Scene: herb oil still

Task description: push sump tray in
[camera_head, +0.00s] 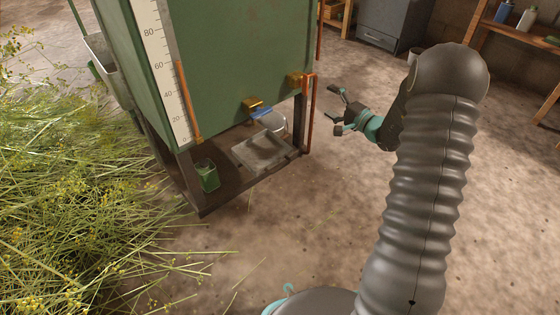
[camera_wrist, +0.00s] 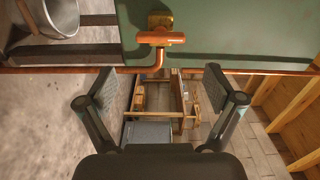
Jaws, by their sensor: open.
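The sump tray, as far as I can tell, is the flat pale grey tray (camera_head: 246,161) on the dark base under the green still (camera_head: 235,60). It lies near the base's front edge, and a clear rounded vessel (camera_head: 278,122) stands at its back. My gripper (camera_head: 336,110) is in the air right of the still, beyond the copper pipe at its corner, apart from the tray. Its two fingers are spread with nothing between them. In the wrist view my gripper (camera_wrist: 160,84) is also open, facing a copper pipe (camera_wrist: 162,38) on the green wall. I cannot make out the tray there.
A green can (camera_head: 208,175) stands left of the tray on the base. Cut herbs (camera_head: 80,210) cover the floor at left. The floor (camera_head: 300,220) before the still is mostly clear. A grey cabinet (camera_head: 395,25) and a wooden shelf (camera_head: 515,32) stand behind.

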